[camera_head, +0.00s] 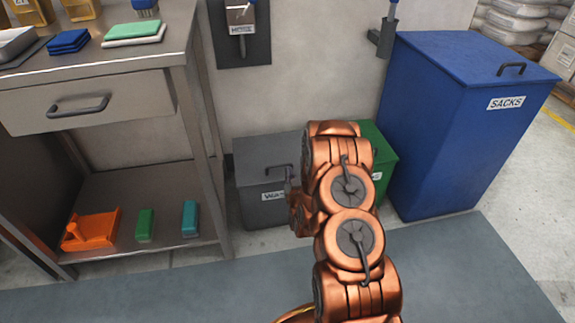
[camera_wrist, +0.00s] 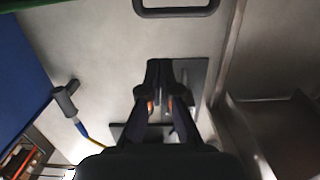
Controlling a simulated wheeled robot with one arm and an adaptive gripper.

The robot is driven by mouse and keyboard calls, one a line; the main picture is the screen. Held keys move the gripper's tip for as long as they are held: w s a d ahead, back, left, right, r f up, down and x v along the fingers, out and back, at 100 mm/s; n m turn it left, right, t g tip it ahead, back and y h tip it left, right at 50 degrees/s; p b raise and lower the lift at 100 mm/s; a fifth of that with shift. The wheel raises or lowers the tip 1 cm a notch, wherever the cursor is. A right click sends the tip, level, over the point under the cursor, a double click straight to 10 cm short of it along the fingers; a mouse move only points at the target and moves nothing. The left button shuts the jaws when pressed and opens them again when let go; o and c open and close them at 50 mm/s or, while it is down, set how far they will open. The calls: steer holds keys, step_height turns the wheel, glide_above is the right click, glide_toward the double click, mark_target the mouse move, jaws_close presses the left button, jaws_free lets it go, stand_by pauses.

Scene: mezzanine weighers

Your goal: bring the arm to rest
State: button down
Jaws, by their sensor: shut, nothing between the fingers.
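My copper-coloured arm (camera_head: 350,235) rises from the bottom edge of the head view, folded, in front of the grey and green bins. Its far end hides parts of both. In the wrist view my gripper (camera_wrist: 160,75) is shut with nothing held, its dark fingers together in front of a pale wall. A dark wall panel (camera_wrist: 198,75) shows behind the fingers. In the head view the gripper is mostly hidden by the arm, and its fingers cannot be made out.
The grey bin (camera_head: 262,155) and green bin (camera_head: 385,155) stand by the wall. A large blue SACKS bin (camera_head: 445,140) is right. Grey floor (camera_head: 480,285) is clear in front.

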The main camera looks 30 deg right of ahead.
steer(key=a+r+n+g+y+p, duration=0.2)
steer(key=a+r+g+y+p, duration=0.3)
steer(key=r+p, duration=0.6)
steer(key=s+a+r+g+p, duration=0.2)
steer(key=s+a+r+p, duration=0.15)
steer(key=r, duration=0.55)
steer(key=s+a+r+g+p, duration=0.25)
steer(key=s+a+r, duration=0.2)
steer(key=r, duration=0.55)
steer(key=s+a+r+g+p, duration=0.2)
steer(key=s+r+p, duration=0.3)
steer(key=s+r, duration=0.4)
steer(key=s+a+r+n+g+p, duration=0.1)
steer(key=s+a+r+g+p, duration=0.2)
steer(key=s+r+p, duration=0.3)
steer(key=s+a+r+g+p, duration=0.3)
steer(key=s+r+p, duration=0.2)
steer(key=s+r, duration=0.9)
steer(key=s, duration=0.7)
steer(key=shift+s+a+r+n, duration=0.15)
steer(key=shift+s+a+n, duration=0.1)
steer(key=shift+n, duration=0.05)
